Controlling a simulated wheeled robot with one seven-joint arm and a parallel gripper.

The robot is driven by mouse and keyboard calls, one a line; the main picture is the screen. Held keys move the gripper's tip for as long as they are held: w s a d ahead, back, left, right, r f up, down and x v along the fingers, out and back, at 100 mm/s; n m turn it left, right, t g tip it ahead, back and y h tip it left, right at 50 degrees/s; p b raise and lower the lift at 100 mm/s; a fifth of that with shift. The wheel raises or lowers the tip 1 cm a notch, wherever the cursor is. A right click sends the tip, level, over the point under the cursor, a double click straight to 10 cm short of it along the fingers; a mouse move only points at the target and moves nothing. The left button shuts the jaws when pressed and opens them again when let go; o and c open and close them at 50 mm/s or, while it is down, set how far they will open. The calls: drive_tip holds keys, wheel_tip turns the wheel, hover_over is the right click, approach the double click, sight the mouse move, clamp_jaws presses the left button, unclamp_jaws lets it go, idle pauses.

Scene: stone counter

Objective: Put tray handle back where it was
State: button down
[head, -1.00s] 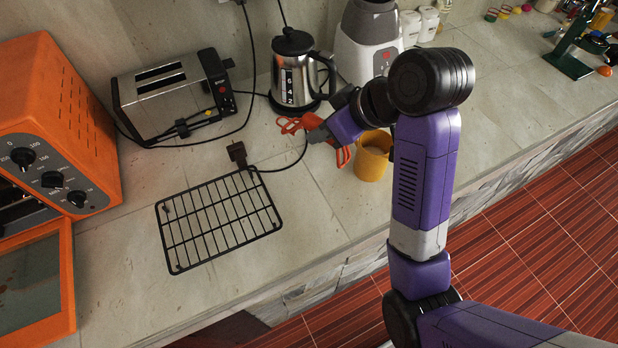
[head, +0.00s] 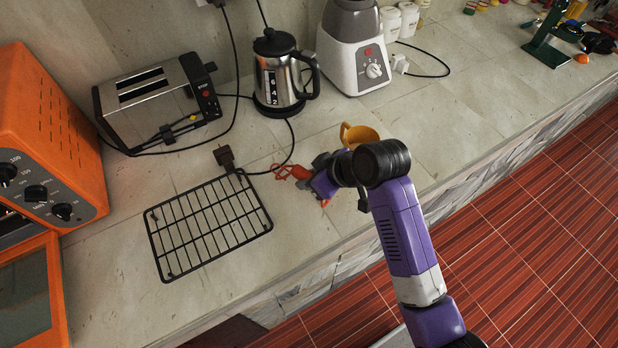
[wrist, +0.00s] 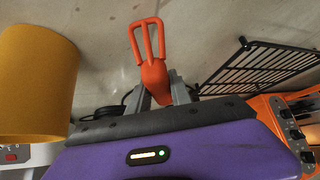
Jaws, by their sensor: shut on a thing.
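The orange-red tray handle (head: 284,171) is held in my gripper (head: 313,179) above the counter. In the wrist view the handle (wrist: 152,72) sticks out ahead from between the two grey fingers (wrist: 161,92), its looped, forked end pointing away. My gripper is shut on its near part. The black wire rack (head: 207,226) lies flat on the counter to the left of the gripper. It also shows at the right in the wrist view (wrist: 262,66). Part of the handle is hidden behind my gripper.
A yellow mug (head: 360,134) stands close behind my gripper. A black plug and cable (head: 224,157) lie near the rack's back corner. A kettle (head: 279,75), toaster (head: 158,103) and blender (head: 350,50) stand behind. The orange oven (head: 50,130) is at left. Counter right of the mug is clear.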

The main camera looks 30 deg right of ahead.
drive_tip(key=shift+f, duration=0.3)
drive_tip(key=shift+f, duration=0.1)
drive_tip(key=c, duration=1.2)
unclamp_jaws()
drive_tip(key=shift+o, duration=0.2)
drive_tip(key=v, duration=1.2)
